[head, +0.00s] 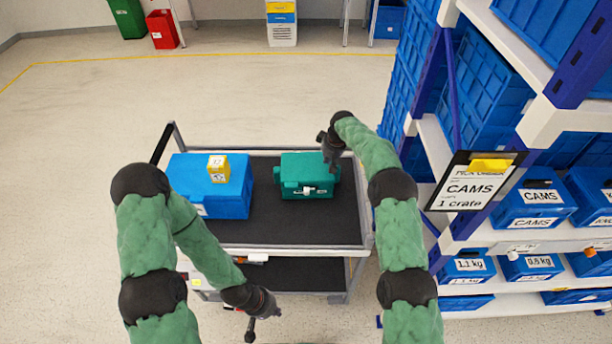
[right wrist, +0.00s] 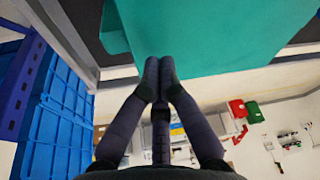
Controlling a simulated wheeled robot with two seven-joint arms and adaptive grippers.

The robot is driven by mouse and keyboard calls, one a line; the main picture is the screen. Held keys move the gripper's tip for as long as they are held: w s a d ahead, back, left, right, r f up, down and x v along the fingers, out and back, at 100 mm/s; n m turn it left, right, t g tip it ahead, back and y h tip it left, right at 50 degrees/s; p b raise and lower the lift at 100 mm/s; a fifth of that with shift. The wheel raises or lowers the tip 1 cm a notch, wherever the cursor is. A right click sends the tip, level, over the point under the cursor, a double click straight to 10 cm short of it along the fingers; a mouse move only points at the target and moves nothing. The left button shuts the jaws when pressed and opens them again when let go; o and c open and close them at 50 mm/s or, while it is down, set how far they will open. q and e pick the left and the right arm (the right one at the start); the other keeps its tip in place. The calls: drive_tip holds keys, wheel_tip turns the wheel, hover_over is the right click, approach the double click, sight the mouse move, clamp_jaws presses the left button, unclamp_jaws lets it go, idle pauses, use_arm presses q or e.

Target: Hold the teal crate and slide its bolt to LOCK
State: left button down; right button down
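The teal crate (head: 295,168) stands on the cart's dark top, right of the blue crate. A small white piece, perhaps its bolt or label (head: 309,190), shows on its front face; its lettering is too small to read. My right gripper (head: 331,160) is at the crate's right end, pointing down. In the right wrist view its fingertips (right wrist: 159,62) are together in front of the teal surface (right wrist: 215,25); I cannot tell whether they touch it. My left gripper (head: 264,326) is low in front of the cart, away from the crate, with its fingers apart and empty.
A blue crate (head: 222,200) with a yellow block (head: 219,168) on it fills the cart's left side. The dark cart top (head: 290,228) is clear in front of the teal crate. A shelf of blue crates and a CAMS sign (head: 468,190) stand close on the right.

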use_arm(q)
drive_tip(key=shift+f+b, duration=0.6)
use_arm(e)
drive_tip(key=shift+f, duration=0.75)
drive_tip(key=shift+s+f, duration=0.1)
drive_tip(key=shift+f, duration=0.1)
